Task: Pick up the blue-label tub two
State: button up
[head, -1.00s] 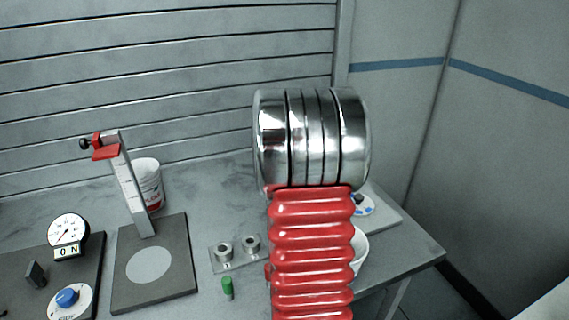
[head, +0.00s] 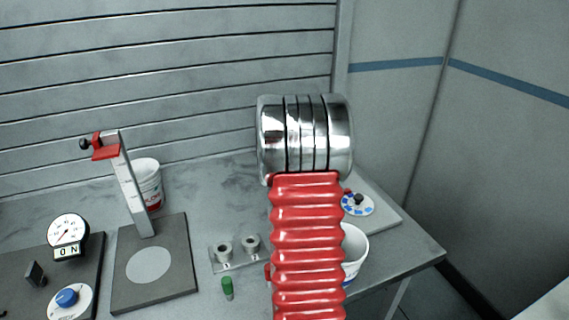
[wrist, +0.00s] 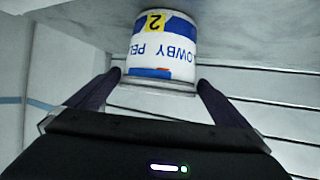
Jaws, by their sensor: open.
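The blue-label tub two (wrist: 165,48) shows upside down in the wrist view. It is white with a blue and yellow band, a "2" and printed letters. My gripper (wrist: 158,78) is open, one dark finger on each side of the tub's near end. The tub lies between or just beyond the fingertips; I cannot tell whether they touch it. In the head view my silver and red arm hides the gripper. A white tub (head: 354,246) with a little blue stands partly behind the arm there; I cannot tell whether it is tub two.
A red-label tub (head: 149,188) stands at the back left beside a post with a red clamp (head: 106,150) on a dark base. A gauge (head: 67,231), a small two-socket plate (head: 237,252), a green peg (head: 227,288) and a blue-marked dial (head: 357,204) are around.

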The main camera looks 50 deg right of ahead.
jog(key=shift+x, duration=2.05)
jog(key=shift+s+f, duration=0.1)
jog(key=c, duration=0.7)
notch_tip(320, 180, up, 10)
